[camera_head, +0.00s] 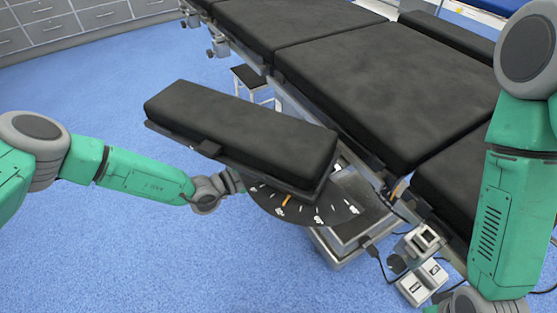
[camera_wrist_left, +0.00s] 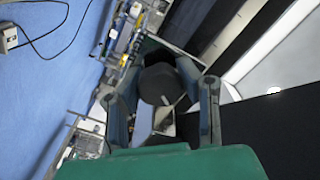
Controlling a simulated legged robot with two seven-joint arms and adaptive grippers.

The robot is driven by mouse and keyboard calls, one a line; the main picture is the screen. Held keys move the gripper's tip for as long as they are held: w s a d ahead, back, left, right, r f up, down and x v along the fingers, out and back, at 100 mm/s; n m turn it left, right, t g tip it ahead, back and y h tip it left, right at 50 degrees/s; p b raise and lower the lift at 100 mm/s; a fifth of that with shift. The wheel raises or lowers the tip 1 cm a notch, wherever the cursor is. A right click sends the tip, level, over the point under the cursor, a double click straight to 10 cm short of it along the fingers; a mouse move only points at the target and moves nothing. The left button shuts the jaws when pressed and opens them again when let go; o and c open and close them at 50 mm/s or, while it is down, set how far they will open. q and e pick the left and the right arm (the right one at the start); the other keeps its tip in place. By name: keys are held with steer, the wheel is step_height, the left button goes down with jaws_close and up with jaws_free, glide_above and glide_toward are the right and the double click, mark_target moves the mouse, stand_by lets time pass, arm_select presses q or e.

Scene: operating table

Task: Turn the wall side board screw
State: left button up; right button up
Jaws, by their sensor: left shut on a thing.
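The side board (camera_head: 240,130) is a black padded arm board beside the operating table, on the left. A dark dial plate (camera_head: 325,212) with white marks and an orange mark shows below its near end. My left gripper (camera_head: 235,183) reaches in from the left under the board, its fingertips partly hidden. In the left wrist view, its two fingers (camera_wrist_left: 160,75) are shut around a dark round screw knob (camera_wrist_left: 157,86).
The black-padded operating table (camera_head: 385,75) fills the upper right. A small stool (camera_head: 250,78) stands behind the board. A grey device with a cable (camera_head: 422,280) sits at the lower right. Cabinets (camera_head: 50,25) line the back wall. The blue floor at the left is clear.

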arm_select(q)
steer(key=shift+s+a+f, duration=0.15)
steer(key=shift+a+f, duration=0.05)
steer(key=m, duration=0.2)
steer(key=shift+s+d+m, duration=0.1)
steer(key=shift+d+m, duration=0.05)
steer(key=shift+m, duration=0.25)
steer(key=shift+a+f+m+p, duration=0.1)
steer(key=shift+a+m+p, duration=0.1)
steer(key=shift+m, duration=0.8)
steer(key=shift+a+f+m+p, duration=0.1)
steer(key=shift+m+p, duration=0.1)
steer(key=shift+m, duration=0.8)
steer(key=o, duration=1.2)
steer(key=shift+a, duration=0.1)
steer(key=shift+a+r, duration=0.15)
steer(key=shift+r, duration=0.1)
steer(key=v, duration=1.2)
